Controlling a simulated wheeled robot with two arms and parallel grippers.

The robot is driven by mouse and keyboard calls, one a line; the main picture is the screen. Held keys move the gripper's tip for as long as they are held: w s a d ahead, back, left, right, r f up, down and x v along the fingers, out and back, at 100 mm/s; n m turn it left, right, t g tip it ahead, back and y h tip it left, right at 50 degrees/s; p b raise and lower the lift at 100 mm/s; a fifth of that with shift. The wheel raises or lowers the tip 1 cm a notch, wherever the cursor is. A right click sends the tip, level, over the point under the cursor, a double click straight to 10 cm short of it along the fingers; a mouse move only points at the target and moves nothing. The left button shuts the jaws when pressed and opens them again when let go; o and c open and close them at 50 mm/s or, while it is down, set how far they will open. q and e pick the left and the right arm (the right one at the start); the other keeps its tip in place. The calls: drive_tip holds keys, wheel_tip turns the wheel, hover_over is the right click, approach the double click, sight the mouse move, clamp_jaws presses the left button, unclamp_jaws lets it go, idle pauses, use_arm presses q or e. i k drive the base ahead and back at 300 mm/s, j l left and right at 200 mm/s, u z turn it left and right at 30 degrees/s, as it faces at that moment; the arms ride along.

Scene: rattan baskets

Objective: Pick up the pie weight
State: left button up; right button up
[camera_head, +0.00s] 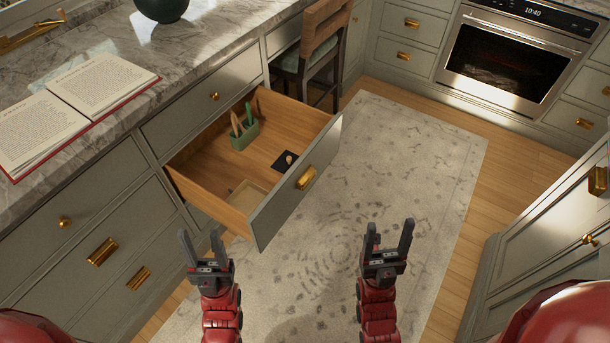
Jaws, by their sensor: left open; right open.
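An open drawer (215,193) holds a small dark square item (281,166) with a small pale round object (289,159) on it. This pale object may be the pie weight, but it is too small to tell. My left gripper (203,242) is open and empty, in front of the drawer's near left corner. My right gripper (388,238) is open and empty, to the right of the drawer front and over the rug. Neither gripper touches anything.
The drawer also holds a green holder (244,134) with utensils and a shallow wooden tray (248,194). The drawer front (297,188) juts over the rug (430,170). An open book (40,131) lies on the marble counter. A chair (310,60) stands behind the drawer.

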sight(289, 161)
drive_tip(key=i, duration=1.85)
drive_tip(key=j, duration=0.1)
